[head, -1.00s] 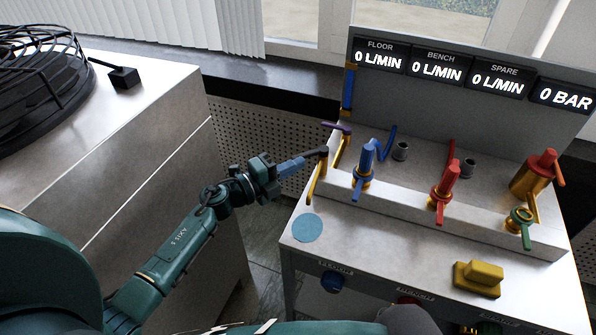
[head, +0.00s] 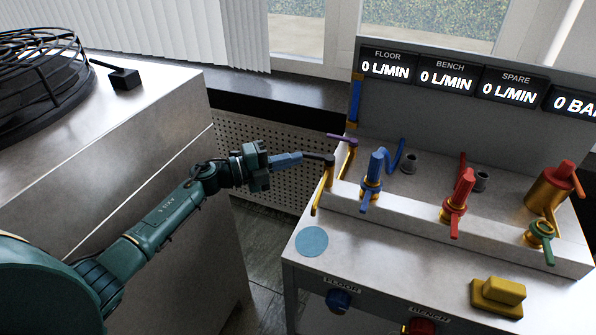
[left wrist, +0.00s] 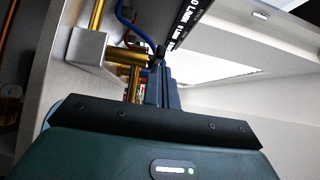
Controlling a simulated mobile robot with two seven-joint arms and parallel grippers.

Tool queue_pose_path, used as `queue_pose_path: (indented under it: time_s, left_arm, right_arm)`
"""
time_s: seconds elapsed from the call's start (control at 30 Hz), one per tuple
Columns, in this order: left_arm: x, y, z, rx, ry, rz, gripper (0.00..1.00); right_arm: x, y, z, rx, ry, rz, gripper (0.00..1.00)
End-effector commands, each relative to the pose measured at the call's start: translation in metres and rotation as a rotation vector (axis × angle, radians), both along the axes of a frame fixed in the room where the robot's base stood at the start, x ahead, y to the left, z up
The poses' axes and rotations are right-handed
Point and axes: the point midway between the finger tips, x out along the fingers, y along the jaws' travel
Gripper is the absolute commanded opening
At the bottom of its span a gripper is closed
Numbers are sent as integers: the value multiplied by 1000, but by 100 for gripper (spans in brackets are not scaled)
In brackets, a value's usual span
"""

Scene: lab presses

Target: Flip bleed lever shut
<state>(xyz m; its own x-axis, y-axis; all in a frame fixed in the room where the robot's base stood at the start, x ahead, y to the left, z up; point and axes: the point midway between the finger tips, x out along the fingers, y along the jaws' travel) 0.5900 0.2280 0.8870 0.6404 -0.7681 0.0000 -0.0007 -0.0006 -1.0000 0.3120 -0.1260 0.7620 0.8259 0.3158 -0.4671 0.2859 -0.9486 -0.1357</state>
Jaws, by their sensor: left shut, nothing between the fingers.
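My left gripper (head: 299,157) is shut and empty, pointing right at the left end of the bench. Its tip is at or very near the free end of a dark lever (head: 319,157) on a brass pipe (head: 322,192); I cannot tell whether they touch. A purple lever (head: 340,138) sits just behind on another brass pipe. No label shows which is the bleed lever. In the left wrist view the dark fingers (left wrist: 166,90) are together beside a brass pipe (left wrist: 126,57). My right gripper is not in view.
Blue (head: 374,170), red (head: 459,190) and green (head: 541,232) valves stand along the bench. A yellow block (head: 498,293) and a blue disc (head: 311,242) lie at its front. The readable flow displays (head: 447,75) show 0 L/MIN. A fan (head: 40,95) stands on the left cabinet.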

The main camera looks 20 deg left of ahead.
Motion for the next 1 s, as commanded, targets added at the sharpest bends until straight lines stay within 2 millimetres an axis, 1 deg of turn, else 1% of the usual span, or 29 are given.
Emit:
queue_pose_path:
  time_s: [0.03,0.23,0.4,0.5,0.6,0.7,1.0]
  left_arm:
    - [0,0,11,1,-1,0,0]
    - [0,0,47,2,-1,0,0]
    - [0,1,74,1,-1,0,0]
    - [0,1,85,1,1,0,0]
    - [0,1,92,1,1,0,0]
    - [0,1,95,1,1,0,0]
    - [0,1,95,0,0,0,0]
  right_arm:
    - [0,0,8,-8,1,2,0]
    - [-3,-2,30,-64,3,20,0]
    - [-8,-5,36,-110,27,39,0]
    - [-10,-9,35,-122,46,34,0]
    - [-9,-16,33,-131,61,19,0]
    - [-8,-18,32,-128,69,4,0]
    - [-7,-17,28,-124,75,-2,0]
